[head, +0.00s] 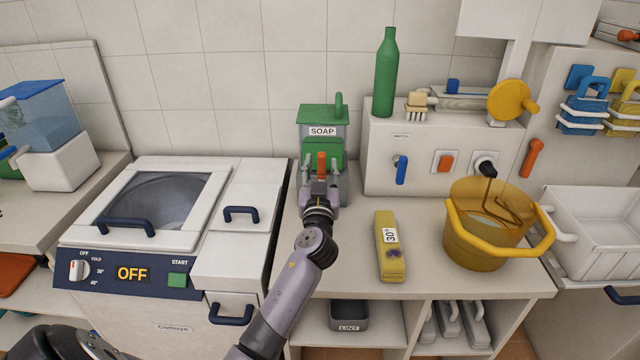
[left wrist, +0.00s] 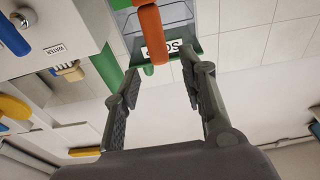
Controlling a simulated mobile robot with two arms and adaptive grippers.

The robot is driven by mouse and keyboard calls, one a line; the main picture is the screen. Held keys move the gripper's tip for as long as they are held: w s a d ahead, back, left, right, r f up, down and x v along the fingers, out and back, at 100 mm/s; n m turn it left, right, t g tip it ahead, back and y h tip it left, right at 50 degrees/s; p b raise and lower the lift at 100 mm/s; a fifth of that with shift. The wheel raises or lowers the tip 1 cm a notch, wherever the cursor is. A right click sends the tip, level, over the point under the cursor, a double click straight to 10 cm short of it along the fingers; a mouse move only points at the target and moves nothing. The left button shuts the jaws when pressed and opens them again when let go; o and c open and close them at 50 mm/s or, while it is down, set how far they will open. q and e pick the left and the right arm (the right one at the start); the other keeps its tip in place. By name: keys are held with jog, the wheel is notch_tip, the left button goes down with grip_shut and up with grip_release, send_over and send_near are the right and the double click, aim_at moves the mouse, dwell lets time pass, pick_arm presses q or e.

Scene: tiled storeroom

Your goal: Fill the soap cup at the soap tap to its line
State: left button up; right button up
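The soap dispenser (head: 336,114) stands against the tiled wall, a clear tank with green contents, a green lid and a SOAP label (head: 322,131). Its orange tap lever (head: 321,163) is on the front; the lever also shows in the left wrist view (left wrist: 151,36). My left gripper (head: 320,186) is just in front of the dispenser. In the left wrist view its two fingers (left wrist: 160,88) are apart with nothing between them, and the lever lies beyond the tips. I cannot make out the soap cup; my gripper and arm cover the dispenser's lower front. My right gripper is not in view.
A washer (head: 230,262) reading OFF is at left. On the counter, a yellow 30° item (head: 391,262) and an amber bucket (head: 475,245) stand right of my arm. A green bottle (head: 385,80) and brush (head: 417,104) top the tap panel (head: 420,180). Bare counter surrounds the yellow item.

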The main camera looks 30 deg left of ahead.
pick_arm(q)
jog(key=v, duration=0.7)
jog(key=shift+r, duration=0.1)
jog(key=shift+c, duration=0.3)
